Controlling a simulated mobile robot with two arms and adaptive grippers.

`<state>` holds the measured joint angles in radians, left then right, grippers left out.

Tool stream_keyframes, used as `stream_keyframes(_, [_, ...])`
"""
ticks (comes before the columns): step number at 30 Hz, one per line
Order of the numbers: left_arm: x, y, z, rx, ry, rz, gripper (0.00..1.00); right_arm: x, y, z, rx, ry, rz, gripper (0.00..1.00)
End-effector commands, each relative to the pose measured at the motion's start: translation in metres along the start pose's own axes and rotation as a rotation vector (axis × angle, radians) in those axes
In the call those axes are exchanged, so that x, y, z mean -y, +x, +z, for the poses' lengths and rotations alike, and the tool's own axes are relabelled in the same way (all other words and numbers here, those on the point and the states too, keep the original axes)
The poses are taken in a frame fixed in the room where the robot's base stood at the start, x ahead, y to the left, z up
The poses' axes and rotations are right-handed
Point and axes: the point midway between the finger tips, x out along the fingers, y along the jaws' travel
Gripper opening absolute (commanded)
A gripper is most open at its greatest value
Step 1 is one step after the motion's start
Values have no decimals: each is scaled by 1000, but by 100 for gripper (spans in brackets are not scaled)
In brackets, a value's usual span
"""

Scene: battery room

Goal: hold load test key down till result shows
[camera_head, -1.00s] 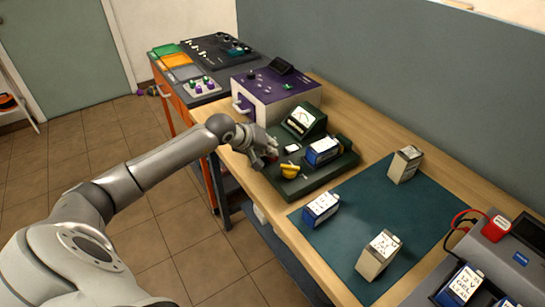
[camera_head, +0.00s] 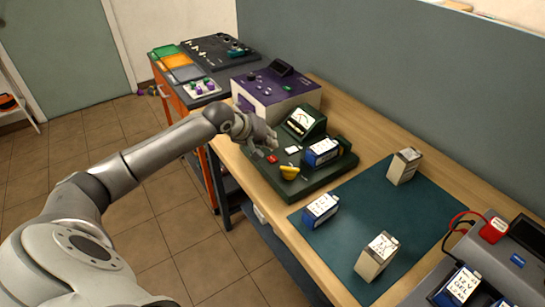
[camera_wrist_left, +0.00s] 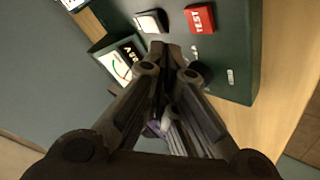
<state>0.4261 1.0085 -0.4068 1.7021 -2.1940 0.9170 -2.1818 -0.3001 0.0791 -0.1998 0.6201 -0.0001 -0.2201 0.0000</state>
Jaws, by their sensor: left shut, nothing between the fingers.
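The dark green load tester (camera_head: 310,181) stands on the wooden bench with a blue battery (camera_head: 323,152) seated on it. Its red key (camera_head: 272,159) is marked TEST in the left wrist view (camera_wrist_left: 200,19). My left gripper (camera_head: 270,146) is shut and empty, just above and behind the red key. In the left wrist view its fingertips (camera_wrist_left: 172,55) are apart from the red key. My right gripper is out of view.
A purple and white box (camera_head: 275,92) stands just behind the tester. Several batteries stand on the teal mat (camera_head: 345,215) to the right. A charger with red leads (camera_head: 493,230) is at the far right. The bench's front edge runs below the tester.

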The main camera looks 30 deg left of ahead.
Motion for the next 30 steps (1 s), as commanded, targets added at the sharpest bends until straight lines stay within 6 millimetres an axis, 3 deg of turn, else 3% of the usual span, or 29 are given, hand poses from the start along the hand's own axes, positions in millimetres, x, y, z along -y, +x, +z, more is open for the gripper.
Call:
stream_keyframes(8, [-14,-19,-13,1,1,0,0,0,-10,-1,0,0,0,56])
stream_keyframes(25, [-16,-18,-11,5,-7,8,0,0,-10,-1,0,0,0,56])
stream_keyframes(28, [-32,-14,3,29,-67,74,0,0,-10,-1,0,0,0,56])
stream_keyframes(30, [-57,-11,24,68,-169,173,0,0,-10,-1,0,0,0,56])
